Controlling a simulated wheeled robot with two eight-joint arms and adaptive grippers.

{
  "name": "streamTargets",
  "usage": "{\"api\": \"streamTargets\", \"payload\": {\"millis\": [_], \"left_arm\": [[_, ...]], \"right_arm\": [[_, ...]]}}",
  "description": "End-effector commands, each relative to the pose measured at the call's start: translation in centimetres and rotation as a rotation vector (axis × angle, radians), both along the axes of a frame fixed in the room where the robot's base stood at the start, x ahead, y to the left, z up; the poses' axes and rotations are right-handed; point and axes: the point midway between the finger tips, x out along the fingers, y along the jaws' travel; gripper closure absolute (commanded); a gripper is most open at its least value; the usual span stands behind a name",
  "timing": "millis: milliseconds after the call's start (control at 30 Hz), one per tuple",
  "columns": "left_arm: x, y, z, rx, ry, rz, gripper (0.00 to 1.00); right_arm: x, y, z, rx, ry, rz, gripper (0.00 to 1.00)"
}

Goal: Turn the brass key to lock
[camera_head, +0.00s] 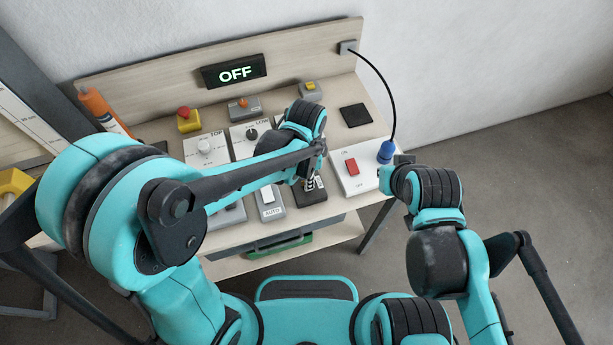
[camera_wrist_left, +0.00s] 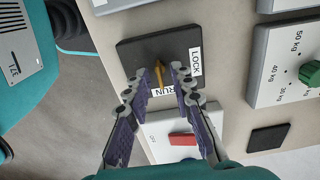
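The brass key (camera_wrist_left: 159,74) stands in a black plate (camera_wrist_left: 130,50) in the left wrist view. Its bow lies lengthwise towards the RUN label (camera_wrist_left: 162,91), which a finger partly covers; the LOCK label (camera_wrist_left: 195,62) is at the plate's right side. My left gripper (camera_wrist_left: 160,74) is open, with one finger on each side of the key and a visible gap to both. In the head view my left gripper (camera_head: 311,183) is over the black plate (camera_head: 315,196), and the key cannot be made out. My right gripper is largely hidden behind its own wrist beside the blue plug.
The display (camera_head: 234,71) reads OFF. A red rocker switch (camera_head: 351,166) and a blue plug (camera_head: 386,152) on a black cable are right of the plate. Knobs, a red button (camera_head: 186,117) and an AUTO switch (camera_head: 268,197) crowd the panel. A green-handled drawer (camera_head: 279,246) is below.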

Motion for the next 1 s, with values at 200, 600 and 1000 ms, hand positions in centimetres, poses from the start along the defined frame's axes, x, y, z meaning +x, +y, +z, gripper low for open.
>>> {"api": "streamTargets", "payload": {"millis": [200, 600, 1000], "left_arm": [[0.0, 0.0, 0.02, 0.0, 0.0, 0.0, 1.0], [0.01, 0.0, 0.02, 0.0, 0.0, 0.067, 1.0], [0.02, 0.02, 0.02, 0.0, 0.0, 0.383, 1.0]], "right_arm": [[0.0, 0.0, 0.0, 0.0, 0.0, 0.0, 1.0], [0.0, 0.0, -0.07, 0.0, 0.0, 0.0, 1.0], [-0.01, 0.0, -0.34, 0.0, 0.0, 0.0, 1.0]]}}
